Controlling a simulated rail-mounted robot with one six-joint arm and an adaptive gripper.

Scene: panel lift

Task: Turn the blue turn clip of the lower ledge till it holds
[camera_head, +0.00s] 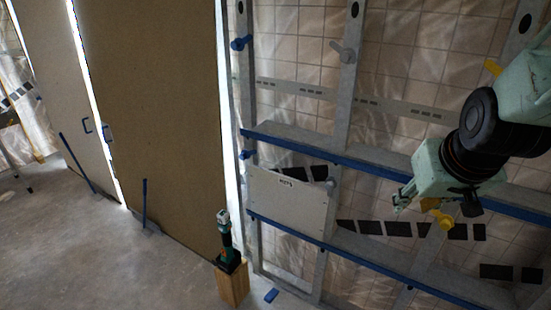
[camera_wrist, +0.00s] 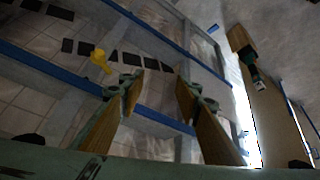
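A blue turn clip (camera_head: 247,154) sits on the left post, above the left end of the lower blue ledge (camera_head: 380,266) and beside the top corner of a small pale labelled panel (camera_head: 290,205). The panel stands on that ledge. The clip is too small to tell whether it overlaps the panel edge. My gripper (camera_head: 401,203) is well to the right of panel and clip, in front of the frame between the two ledges. In the wrist view my gripper (camera_wrist: 160,78) is open, with nothing between its fingers. The lower ledge (camera_wrist: 165,35) also shows there.
An upper blue ledge (camera_head: 350,160) crosses above the panel. Another blue clip (camera_head: 241,42) and a grey clip (camera_head: 343,50) are higher up. A yellow clip (camera_head: 440,218) is near my gripper. A drill (camera_head: 225,240) stands on a wooden block (camera_head: 232,286). A large brown board (camera_head: 160,110) stands left.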

